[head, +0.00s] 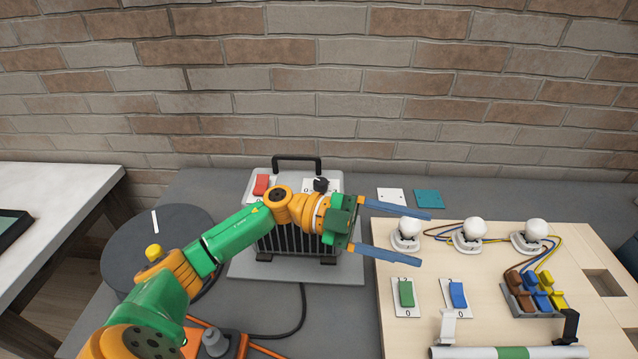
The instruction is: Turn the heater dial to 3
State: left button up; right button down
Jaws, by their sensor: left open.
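The heater (254,184) is a grey box with a black carrying handle and dark front slats, standing on a grey base plate against the wall side of the table. Its black dial (321,185) sits on a white marked plate at the top right, beside a red switch (261,185). The dial's setting is too small to read. My left gripper (426,239) is open and empty, its blue fingers pointing right, past the heater and toward the board. My left arm hides part of the heater's front. My right gripper is not in view.
A wooden board (470,270) on the right carries several white bulbs, a green switch (407,293), a blue switch (458,294) and coloured wired blocks. A white plate (391,196) and a teal plate (428,198) lie behind it. A black cable (300,315) runs in front of the heater.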

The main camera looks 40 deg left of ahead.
pick_arm(q)
notch_tip(320, 180, down, 3)
jog(key=d+m+g+y, duration=0.2)
jog(key=m+g+y, duration=0.1)
jog(key=m+g, duration=0.1)
jog(key=n+t+y+b, duration=0.2)
jog(key=t+y, duration=0.1)
jog(key=y, duration=1.6)
send_near(321, 181)
jog(key=f, duration=0.2)
jog(key=x, duration=0.2)
jog(key=p+x, duration=0.1)
jog(key=x, duration=0.1)
jog(key=p+x, duration=0.1)
jog(key=x, duration=0.2)
jog(key=shift+w+a+r, duration=0.2)
jog(key=shift+w+a, duration=0.05)
jog(key=shift+a, duration=0.15)
jog(key=shift+c, duration=0.2)
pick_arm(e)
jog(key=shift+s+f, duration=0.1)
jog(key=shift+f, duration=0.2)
pick_arm(q)
jog(key=shift+d, duration=0.1)
grip_shut()
